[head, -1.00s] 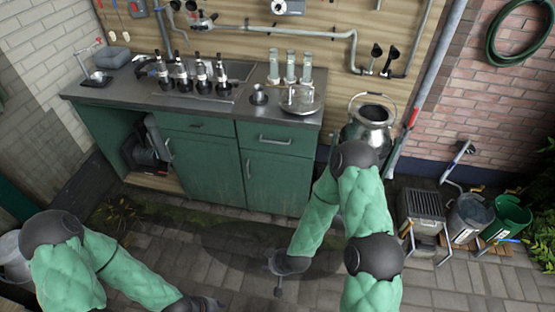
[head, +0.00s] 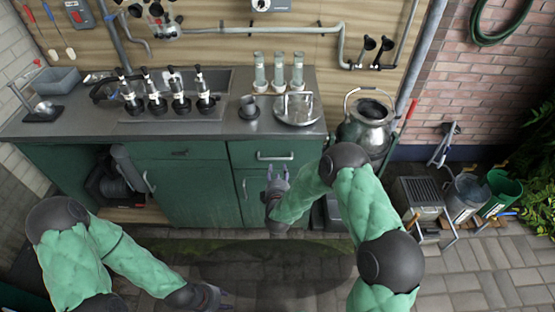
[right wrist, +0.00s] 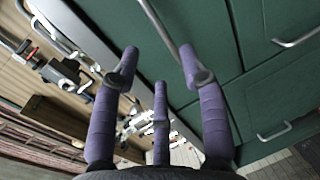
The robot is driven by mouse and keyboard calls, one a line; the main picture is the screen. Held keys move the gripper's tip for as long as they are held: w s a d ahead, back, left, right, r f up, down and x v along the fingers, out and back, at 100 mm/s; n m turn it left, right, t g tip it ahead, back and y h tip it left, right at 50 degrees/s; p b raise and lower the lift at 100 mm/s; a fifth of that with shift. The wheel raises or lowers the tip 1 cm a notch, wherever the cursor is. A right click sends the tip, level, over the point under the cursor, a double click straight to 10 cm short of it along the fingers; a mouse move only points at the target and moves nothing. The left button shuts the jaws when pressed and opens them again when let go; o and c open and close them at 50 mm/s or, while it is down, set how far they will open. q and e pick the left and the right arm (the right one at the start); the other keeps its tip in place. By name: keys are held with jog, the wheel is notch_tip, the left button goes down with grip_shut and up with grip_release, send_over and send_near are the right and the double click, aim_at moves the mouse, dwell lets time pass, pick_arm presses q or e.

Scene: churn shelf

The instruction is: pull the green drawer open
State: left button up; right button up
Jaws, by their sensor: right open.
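The green drawer (head: 245,153) is at the top right of the green cabinet, and its front looks flush. Its pale bar handle (head: 275,156) runs level across it. My right gripper (head: 277,172) is open and empty just below and in front of that handle. In the right wrist view its purple fingers are spread, and a metal bar handle (right wrist: 160,25) runs between the two outer fingertips; I cannot tell whether they touch it. My left gripper (head: 214,294) is low at the bottom of the head view, far from the drawer; its jaws are too unclear to read.
The dark worktop (head: 225,127) above carries a round metal tray (head: 297,112), glass cylinders and several black-handled tools. A metal churn (head: 368,125) stands right of the cabinet, close to my right arm. A grey bin (head: 466,197) and green bucket (head: 500,192) stand further right. The paving in front is clear.

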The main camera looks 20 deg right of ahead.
aim_at(278, 159)
jog(key=b+x, duration=0.3)
jog(key=x, duration=0.6)
jog(key=shift+w, duration=0.1)
grip_shut()
